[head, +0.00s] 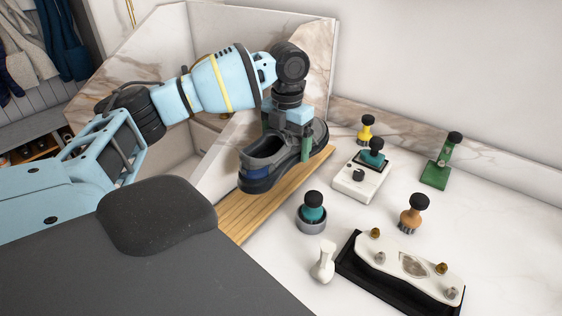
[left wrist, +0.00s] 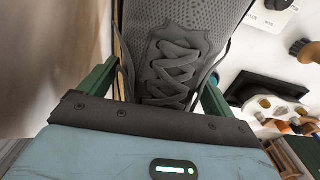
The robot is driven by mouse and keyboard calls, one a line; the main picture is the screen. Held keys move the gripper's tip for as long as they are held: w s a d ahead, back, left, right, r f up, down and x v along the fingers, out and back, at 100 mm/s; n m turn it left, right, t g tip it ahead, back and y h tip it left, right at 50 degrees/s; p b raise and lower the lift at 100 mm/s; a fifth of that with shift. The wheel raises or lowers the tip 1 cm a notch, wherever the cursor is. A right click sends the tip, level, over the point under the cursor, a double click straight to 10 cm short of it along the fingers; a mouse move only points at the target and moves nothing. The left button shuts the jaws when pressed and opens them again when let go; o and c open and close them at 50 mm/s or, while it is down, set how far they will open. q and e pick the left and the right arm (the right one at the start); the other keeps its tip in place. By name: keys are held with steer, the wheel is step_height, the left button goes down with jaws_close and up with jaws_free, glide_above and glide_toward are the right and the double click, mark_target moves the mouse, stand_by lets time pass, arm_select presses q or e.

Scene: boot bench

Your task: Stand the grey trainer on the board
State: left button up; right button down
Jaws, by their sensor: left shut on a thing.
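The grey trainer (head: 262,170), dark grey with a blue patch at its near end, is upright over the slatted wooden board (head: 240,217). Its sole is at or very near the board; I cannot tell whether it touches. My left gripper (head: 288,140) comes down from above and is shut on the trainer, with green fingers on either side. In the left wrist view the laces and mesh upper of the trainer (left wrist: 178,60) fill the space between the fingers. My right gripper is not in view.
Right of the board stand a teal-knobbed round tin (head: 311,222), a white bottle (head: 322,264), a white box with a dial (head: 357,187), a brown brush (head: 411,217), a yellow brush (head: 365,131) and a green stand (head: 437,173). A black tray (head: 348,262) is in front. Marble walls rise behind.

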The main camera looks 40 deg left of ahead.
arm_select(q)
steer(key=shift+w+f, duration=0.1)
steer(key=shift+f, duration=4.05)
steer(key=shift+f, duration=0.1)
steer(key=o, duration=0.9)
step_height(320, 180, up, 12)
steer(key=shift+w+r, duration=0.1)
steer(key=shift+w, duration=0.05)
